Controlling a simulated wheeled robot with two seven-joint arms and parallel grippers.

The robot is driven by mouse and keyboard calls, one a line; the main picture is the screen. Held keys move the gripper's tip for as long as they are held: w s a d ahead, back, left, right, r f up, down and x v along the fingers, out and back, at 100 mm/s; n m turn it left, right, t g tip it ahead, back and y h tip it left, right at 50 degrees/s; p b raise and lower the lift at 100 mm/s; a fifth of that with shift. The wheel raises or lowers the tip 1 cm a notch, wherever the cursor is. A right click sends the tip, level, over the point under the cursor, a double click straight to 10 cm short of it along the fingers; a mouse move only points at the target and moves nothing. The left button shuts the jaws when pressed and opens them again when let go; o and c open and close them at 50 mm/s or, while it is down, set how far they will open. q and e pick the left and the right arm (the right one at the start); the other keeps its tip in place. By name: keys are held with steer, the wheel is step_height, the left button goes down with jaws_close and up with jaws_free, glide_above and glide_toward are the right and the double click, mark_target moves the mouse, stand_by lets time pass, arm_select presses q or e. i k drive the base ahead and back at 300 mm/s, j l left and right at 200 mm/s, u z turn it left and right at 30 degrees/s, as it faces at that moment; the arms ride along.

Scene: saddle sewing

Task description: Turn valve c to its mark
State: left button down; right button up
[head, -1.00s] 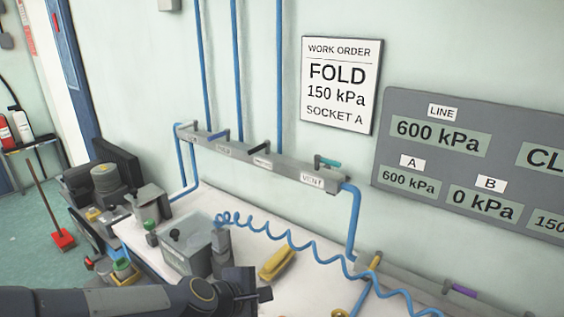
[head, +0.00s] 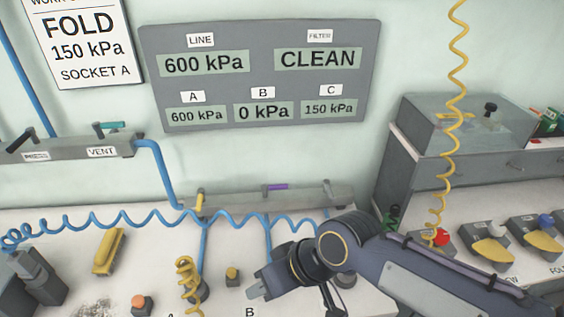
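A low grey manifold (head: 240,204) runs along the wall above the bench. It carries a yellow valve handle (head: 199,201) at its left, a purple handle (head: 277,187) in the middle, and a small grey handle (head: 327,188) at its right end. I cannot read letters on these valves. The gauge board (head: 260,75) shows C at 150 kPa, A at 600 kPa and B at 0 kPa. My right gripper (head: 256,291) is over the bench, in front of and below the manifold, apart from the handles. Its finger gap is not clear. My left gripper is out of view.
A blue coiled hose (head: 130,220) crosses in front of the manifold. A yellow coil (head: 187,280) stands near the bench's front. A yellow-handled tool (head: 109,251) lies at left. A clear-topped box (head: 465,125) stands at right. The upper manifold (head: 70,146) is at left.

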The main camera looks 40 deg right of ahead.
mark_target(327, 189)
steer(key=z, duration=0.5)
steer(key=k+z, duration=0.15)
steer(key=z, duration=0.35)
steer(key=l+z, duration=0.1)
steer(key=z, duration=0.4)
steer(key=i+l+z, duration=0.2)
steer(key=i+l+u, duration=0.1)
steer(key=u, duration=0.4)
steer(key=i+l, duration=0.05)
steer(key=i, duration=0.05)
